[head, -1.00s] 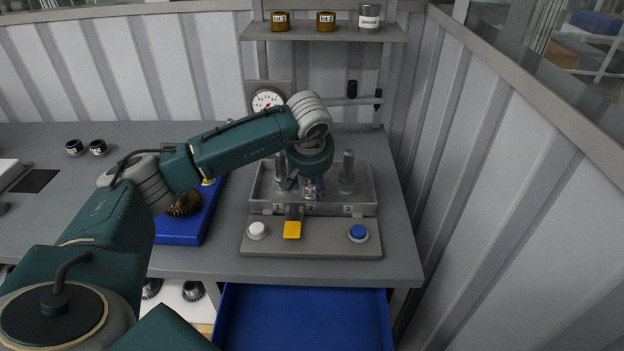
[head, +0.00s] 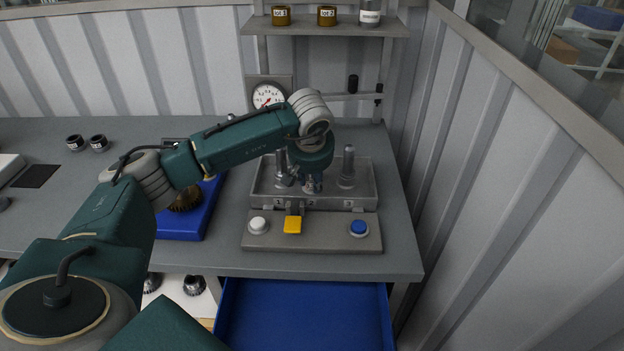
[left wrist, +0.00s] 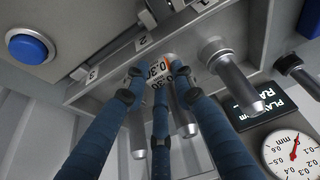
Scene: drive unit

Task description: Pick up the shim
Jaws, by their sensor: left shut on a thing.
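The shim (left wrist: 157,70) shows in the left wrist view as a small pale piece with dark "0.30" markings between my fingers. My left gripper (left wrist: 158,88) has its blue fingers shut on it. In the head view, my left gripper (head: 312,186) points down into the grey tray (head: 257,190) of the fixture, between two upright posts. The fingers and wrist mostly hide the shim there. I cannot tell whether it touches the tray. My right gripper is in neither view.
Upright posts (head: 347,170) stand close beside the gripper. The fixture's front has a white button (head: 258,226), a yellow tab (head: 292,225) and a blue button (head: 358,228). A dial gauge (head: 267,95) stands behind. A blue tray (head: 180,226) lies left; an open blue drawer (head: 305,315) is below.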

